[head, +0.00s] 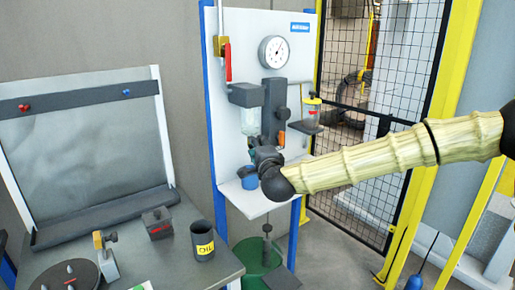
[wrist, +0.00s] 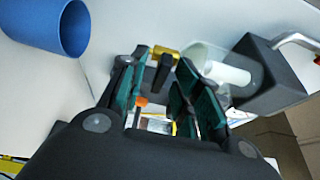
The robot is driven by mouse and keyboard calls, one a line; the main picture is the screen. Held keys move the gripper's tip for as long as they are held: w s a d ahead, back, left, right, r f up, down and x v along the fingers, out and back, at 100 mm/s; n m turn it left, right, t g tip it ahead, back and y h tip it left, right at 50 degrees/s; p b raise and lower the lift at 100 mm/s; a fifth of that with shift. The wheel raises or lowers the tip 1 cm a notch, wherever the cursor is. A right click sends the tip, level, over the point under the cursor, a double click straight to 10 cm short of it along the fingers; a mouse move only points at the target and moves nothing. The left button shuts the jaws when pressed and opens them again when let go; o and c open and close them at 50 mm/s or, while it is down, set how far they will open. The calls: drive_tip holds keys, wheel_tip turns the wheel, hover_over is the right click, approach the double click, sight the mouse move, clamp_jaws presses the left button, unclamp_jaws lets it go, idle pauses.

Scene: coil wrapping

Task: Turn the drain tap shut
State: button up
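What looks like the drain tap, a brass fitting (wrist: 172,53) with a black lever (wrist: 161,76), shows in the wrist view beside a clear bowl (wrist: 222,62). The lever appears in the gap between the green-padded fingers of my gripper (wrist: 166,90). The fingers are apart, and I cannot tell whether either touches the lever. In the head view my gripper (head: 266,156) is in front of the panel, below the clear filter bowl (head: 249,120). My gripper and wrist hide the tap there. A blue cup (head: 249,183) is just below my gripper; it also shows in the wrist view (wrist: 62,28).
The panel (head: 233,22) carries a round gauge (head: 273,51), a red-handled valve (head: 228,62) and a second bowl (head: 310,113) at right. A shelf (head: 236,203) juts out below. A green bucket (head: 258,262) stands under it. A workbench (head: 180,262) is at left.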

drive_tip(key=v, duration=0.7)
drive_tip(key=shift+s+d, duration=0.15)
drive_tip(key=shift+s, duration=0.25)
